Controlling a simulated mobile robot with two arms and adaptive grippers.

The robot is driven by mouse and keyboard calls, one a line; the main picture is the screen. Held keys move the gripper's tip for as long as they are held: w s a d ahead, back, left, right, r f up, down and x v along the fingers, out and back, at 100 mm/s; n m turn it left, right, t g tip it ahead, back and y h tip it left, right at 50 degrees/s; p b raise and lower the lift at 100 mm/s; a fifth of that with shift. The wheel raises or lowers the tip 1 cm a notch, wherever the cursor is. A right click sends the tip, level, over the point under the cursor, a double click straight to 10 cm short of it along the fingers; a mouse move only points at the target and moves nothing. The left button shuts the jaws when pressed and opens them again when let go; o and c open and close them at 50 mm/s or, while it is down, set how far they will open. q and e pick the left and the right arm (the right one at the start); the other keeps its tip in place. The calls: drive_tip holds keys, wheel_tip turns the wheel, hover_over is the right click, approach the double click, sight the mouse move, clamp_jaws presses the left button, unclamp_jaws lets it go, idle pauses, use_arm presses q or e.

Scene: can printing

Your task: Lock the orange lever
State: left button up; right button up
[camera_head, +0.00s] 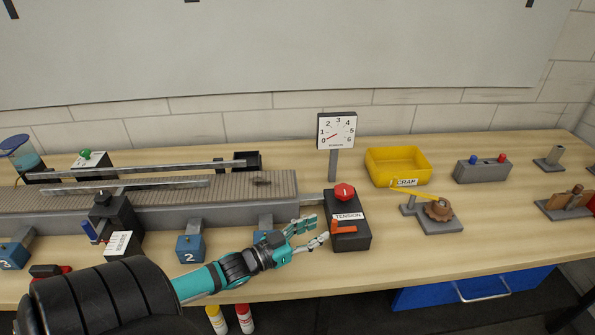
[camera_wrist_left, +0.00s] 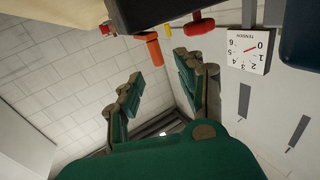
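The orange lever (camera_head: 344,229) is on the front of the dark tension box (camera_head: 352,240), below the white TENSION label. In the head view it lies roughly sideways with a short raised end at its left. My left gripper (camera_head: 311,232) is just left of the lever, fingers apart and empty. In the left wrist view the orange lever (camera_wrist_left: 155,50) hangs from the dark box, ahead of the gap between my open left fingers (camera_wrist_left: 158,76), without clear contact. A red knob (camera_head: 345,191) sits on the box's top. My right gripper is not in view.
A tension gauge (camera_head: 337,131) stands behind the box, its red needle near the low end. A conveyor (camera_head: 240,212) lies left, with blue numbered blocks (camera_head: 190,249) in front. A yellow scrap bin (camera_head: 398,166) and a wooden-wheel fixture (camera_head: 438,211) stand right. Bare table lies front right.

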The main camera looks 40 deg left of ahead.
use_arm(q)
drive_tip(key=v, duration=0.5)
drive_tip(key=shift+s+a, duration=0.15)
drive_tip(key=shift+s, duration=0.25)
